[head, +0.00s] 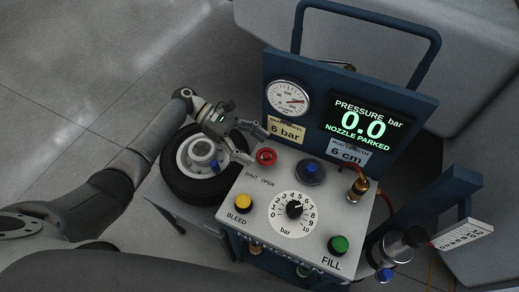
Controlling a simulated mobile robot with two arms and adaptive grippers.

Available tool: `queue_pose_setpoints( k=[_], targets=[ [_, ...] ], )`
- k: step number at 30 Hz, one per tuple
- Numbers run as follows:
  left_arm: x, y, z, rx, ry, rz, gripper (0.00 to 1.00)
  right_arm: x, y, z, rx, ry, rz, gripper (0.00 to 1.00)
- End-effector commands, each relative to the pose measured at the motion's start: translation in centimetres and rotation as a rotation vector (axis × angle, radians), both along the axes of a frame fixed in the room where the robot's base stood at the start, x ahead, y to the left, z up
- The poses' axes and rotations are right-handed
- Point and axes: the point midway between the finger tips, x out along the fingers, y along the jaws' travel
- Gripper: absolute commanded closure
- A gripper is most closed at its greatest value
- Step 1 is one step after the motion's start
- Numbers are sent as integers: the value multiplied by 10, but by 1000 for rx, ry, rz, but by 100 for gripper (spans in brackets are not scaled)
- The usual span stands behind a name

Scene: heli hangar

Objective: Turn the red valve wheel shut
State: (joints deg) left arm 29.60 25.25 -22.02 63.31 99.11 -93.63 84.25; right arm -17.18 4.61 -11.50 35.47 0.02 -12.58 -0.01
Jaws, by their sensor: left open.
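The red valve wheel (266,156) is a small red ring on the upper left of the grey panel top, above the words SHUT and OPEN. My left gripper (257,147) is open and comes in from the left. Its two fingers point at the wheel, one behind it and one at its left side. I cannot tell whether either finger touches the wheel. My right gripper is not in view.
A tyre (190,185) lies left of the panel, under my left arm. A blue-capped knob (311,172), yellow BLEED button (243,203), dial (293,209) and green FILL button (339,244) share the panel. The display (360,124) reads 0.0 bar, NOZZLE PARKED.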

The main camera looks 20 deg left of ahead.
Motion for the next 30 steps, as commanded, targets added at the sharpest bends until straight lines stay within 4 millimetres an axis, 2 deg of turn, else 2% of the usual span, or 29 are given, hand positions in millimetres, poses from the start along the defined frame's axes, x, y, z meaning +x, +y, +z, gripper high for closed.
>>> queue_pose_setpoints(
  k=[6,13,18,30],
  targets=[
    [11,45,19,1,-1,4,28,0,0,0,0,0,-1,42],
    [17,78,33,0,1,1,28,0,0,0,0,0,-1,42],
    [18,86,36,-1,0,1,28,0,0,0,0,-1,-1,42],
    [18,87,37,-1,0,0,28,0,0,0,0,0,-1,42]
  ],
)
